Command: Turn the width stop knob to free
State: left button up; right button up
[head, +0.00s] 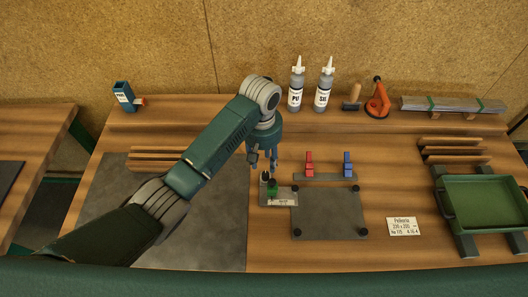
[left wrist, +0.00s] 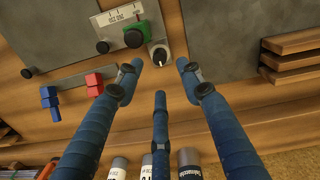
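A small plate with a printed scale (head: 282,203) lies on the bench; it also shows in the left wrist view (left wrist: 112,18). It carries a green block (head: 272,191), also in the left wrist view (left wrist: 135,38). Beside the block is a round dark knob (left wrist: 159,57) with a white pointer line, which I take as the width stop knob. My left gripper (head: 262,164) is above the knob, pointing down. Its blue fingers (left wrist: 159,72) are spread open with nothing between them; contact with the knob is not visible. My right gripper is in neither view.
A grey base plate (head: 330,212) with dark corner pads lies right of the stop. Red (head: 309,164) and blue (head: 347,165) clamps stand behind it. Bottles (head: 296,88) stand at the back. A green tray (head: 490,205) is at the right. A dark mat (head: 215,235) lies left.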

pick_arm(q)
jog(key=shift+r, duration=2.1)
jog(key=shift+s+f, duration=0.1)
